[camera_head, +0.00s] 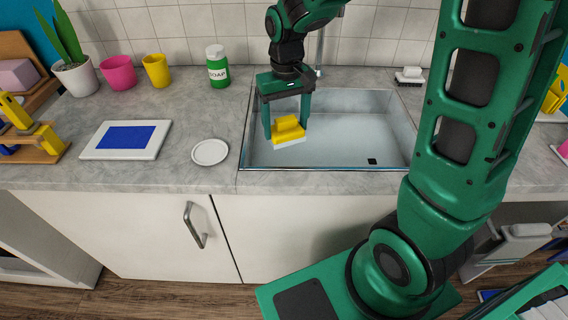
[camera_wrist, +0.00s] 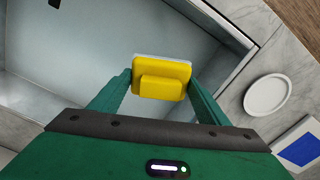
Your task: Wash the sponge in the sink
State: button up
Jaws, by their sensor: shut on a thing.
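A yellow sponge (camera_head: 287,131) with a white underside is held between the two fingers of my gripper (camera_head: 288,128). My gripper is shut on it over the left part of the grey sink (camera_head: 345,138). In the wrist view the sponge (camera_wrist: 161,79) sits between the fingertips (camera_wrist: 160,82), its raised yellow block facing the camera. I cannot tell whether the sponge touches the sink floor. The faucet (camera_head: 320,48) shows behind the sink, partly hidden by my arm. A dark square drain (camera_head: 372,161) is in the basin.
A white round dish (camera_head: 210,151) lies on the counter just left of the sink. A white and blue board (camera_head: 126,140), a green soap bottle (camera_head: 217,66) and pink (camera_head: 119,72) and yellow (camera_head: 156,70) cups stand further left. A white brush (camera_head: 410,75) lies behind the sink's right side.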

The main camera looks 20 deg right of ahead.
aim_at(286, 118)
jog(key=shift+r, duration=2.9)
